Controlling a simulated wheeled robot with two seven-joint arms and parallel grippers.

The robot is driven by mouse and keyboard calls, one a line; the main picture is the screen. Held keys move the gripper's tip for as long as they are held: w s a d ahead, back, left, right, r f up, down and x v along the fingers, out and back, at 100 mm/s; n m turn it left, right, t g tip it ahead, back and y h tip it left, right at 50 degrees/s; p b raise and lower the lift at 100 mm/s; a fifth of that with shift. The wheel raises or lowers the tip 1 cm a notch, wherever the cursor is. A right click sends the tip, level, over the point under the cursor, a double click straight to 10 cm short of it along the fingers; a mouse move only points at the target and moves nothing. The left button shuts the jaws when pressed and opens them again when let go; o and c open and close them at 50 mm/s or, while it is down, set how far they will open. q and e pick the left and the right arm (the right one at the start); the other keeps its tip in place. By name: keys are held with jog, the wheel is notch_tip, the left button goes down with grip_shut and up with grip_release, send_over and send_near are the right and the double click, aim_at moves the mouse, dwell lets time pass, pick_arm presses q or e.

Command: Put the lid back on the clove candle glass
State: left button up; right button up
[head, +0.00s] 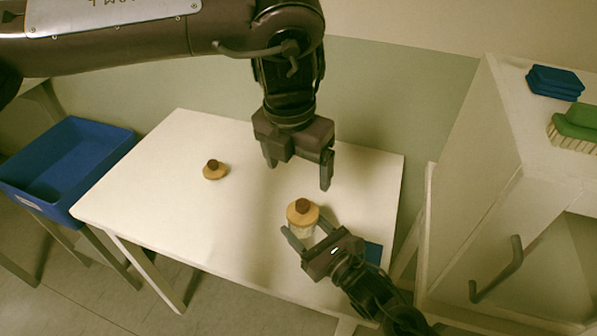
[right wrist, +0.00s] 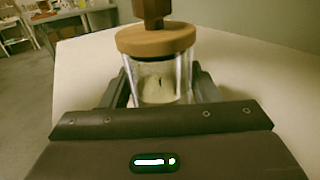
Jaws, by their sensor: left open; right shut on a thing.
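A clear candle glass (head: 304,230) stands on the white table with a round wooden lid (head: 302,213) with a dark knob on its top. In the right wrist view, the glass (right wrist: 161,80) holds a pale candle with a dark wick, and the lid (right wrist: 155,39) covers its mouth. I see no label saying clove. My right gripper (head: 306,228) is shut around the glass from the near side. My left gripper (head: 298,177) is open and empty, above and behind the lid. A second wooden lid (head: 215,171) with a dark knob lies flat on the table, further left.
The white table (head: 190,225) is largely clear on its left half. A blue item (head: 373,252) lies near its right edge, partly behind my right arm. A blue crate (head: 75,150) stands left. A pale cabinet (head: 455,140) on the right carries blue cloths (head: 554,82) and a green brush (head: 575,127).

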aim_at(311, 236)
jog(key=o, duration=1.5)
jog(key=shift+c, duration=0.2)
jog(key=shift+s+d+f, duration=0.1)
jog(key=shift+s+d, duration=0.15)
jog(key=shift+s, duration=0.05)
jog(key=b+v, duration=0.1)
jog(key=v, duration=0.6)
jog(key=shift+a, duration=0.1)
